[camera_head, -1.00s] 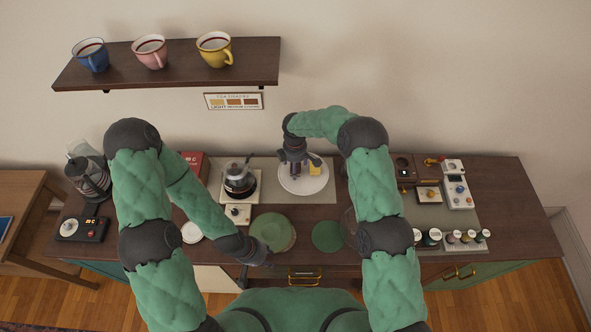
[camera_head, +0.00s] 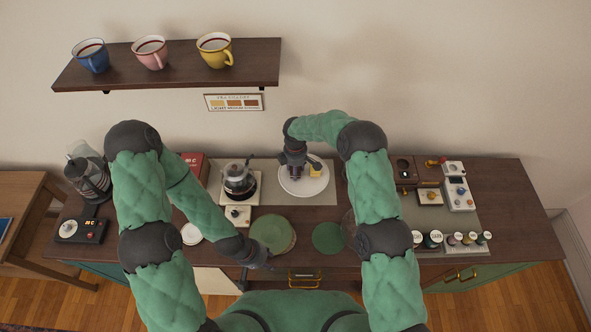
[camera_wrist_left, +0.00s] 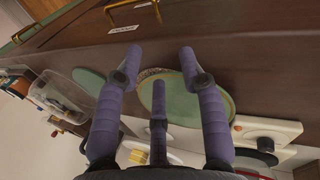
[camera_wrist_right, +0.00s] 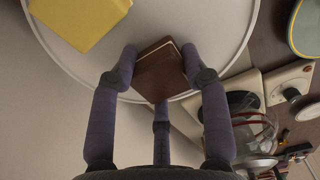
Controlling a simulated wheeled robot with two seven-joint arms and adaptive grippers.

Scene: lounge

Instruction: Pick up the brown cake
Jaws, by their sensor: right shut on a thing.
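The brown cake (camera_wrist_right: 160,72) is a small dark block between the fingers of my right gripper (camera_wrist_right: 158,60) in the right wrist view. The fingers touch its sides, over the white round plate (camera_wrist_right: 230,40). In the head view my right gripper (camera_head: 294,168) is over the plate (camera_head: 312,188) and hides the brown cake. A yellow cake (camera_wrist_right: 72,20) lies on the plate beside it; it also shows in the head view (camera_head: 315,168). My left gripper (camera_wrist_left: 160,60) is open and empty, near the counter's front edge by the green plates.
Green plates (camera_head: 271,232) and a green disc (camera_head: 328,237) lie at the front of the counter. A glass coffee pot (camera_head: 239,180) stands left of the white plate. Jars and small devices (camera_head: 458,192) fill the right side. Three mugs (camera_head: 150,52) stand on the wall shelf.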

